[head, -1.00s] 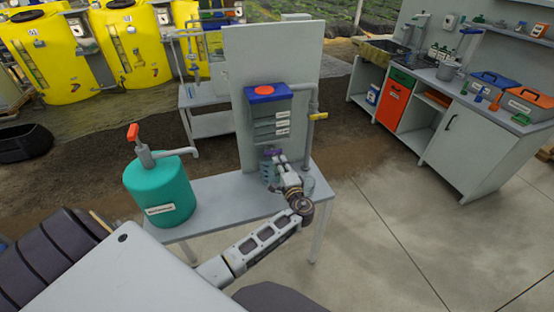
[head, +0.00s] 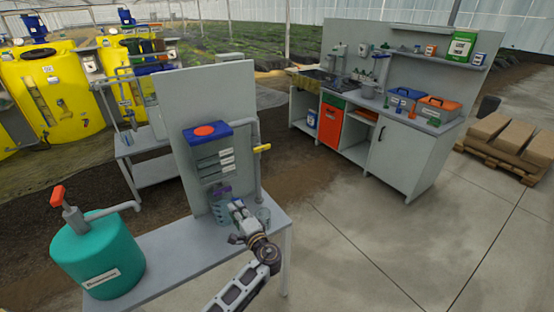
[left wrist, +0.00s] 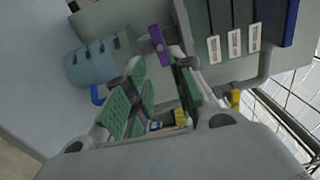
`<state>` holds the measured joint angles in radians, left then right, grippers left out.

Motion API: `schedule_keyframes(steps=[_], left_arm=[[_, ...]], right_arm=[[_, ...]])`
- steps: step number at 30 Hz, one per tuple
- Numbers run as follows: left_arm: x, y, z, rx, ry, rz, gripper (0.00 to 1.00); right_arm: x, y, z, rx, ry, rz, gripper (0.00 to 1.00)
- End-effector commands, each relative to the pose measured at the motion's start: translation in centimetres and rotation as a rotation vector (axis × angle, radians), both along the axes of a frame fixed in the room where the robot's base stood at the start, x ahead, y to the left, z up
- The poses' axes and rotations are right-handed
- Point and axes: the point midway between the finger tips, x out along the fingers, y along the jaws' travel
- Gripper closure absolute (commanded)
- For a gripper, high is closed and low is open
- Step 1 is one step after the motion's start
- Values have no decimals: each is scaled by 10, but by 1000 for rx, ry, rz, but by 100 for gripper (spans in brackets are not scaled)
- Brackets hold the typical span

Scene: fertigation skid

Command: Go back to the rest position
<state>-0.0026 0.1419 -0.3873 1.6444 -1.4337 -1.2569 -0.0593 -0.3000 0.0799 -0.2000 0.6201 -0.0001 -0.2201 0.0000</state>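My left gripper (head: 237,208) is over the grey bench, in front of the upright panel and close to a clear measuring jug (head: 219,206) with a purple part (head: 221,190). In the left wrist view its two green-padded fingers (left wrist: 158,95) stand apart with a gap between them. The purple piece (left wrist: 158,45) shows near the fingertips; I see no grip on it. A blue-grey tinted container (left wrist: 97,62) lies to the left of the fingers. My right gripper is not in view.
The bench (head: 170,262) carries a teal pump drum (head: 98,258) and a clear cup (head: 263,215). The panel (head: 205,100) holds a blue-topped dispenser (head: 206,131) and a pipe with a yellow handle (head: 262,148). Clear concrete floor (head: 370,235) lies to the right.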

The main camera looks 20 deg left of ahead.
Motion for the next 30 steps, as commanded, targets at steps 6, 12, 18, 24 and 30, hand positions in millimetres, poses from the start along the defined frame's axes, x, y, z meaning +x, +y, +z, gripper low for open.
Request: schedule_keyframes(steps=[6,12,18,24,30], left_arm=[[-5,2,-4,-31,4,8,75],[-25,9,-20,-161,27,42,75],[-57,13,-43,-364,67,93,75],[-91,10,-64,-571,112,139,75],[-125,0,-78,-771,158,178,75]], right_arm=[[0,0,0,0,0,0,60],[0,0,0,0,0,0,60],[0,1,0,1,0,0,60],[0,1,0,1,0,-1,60],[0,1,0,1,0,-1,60]])
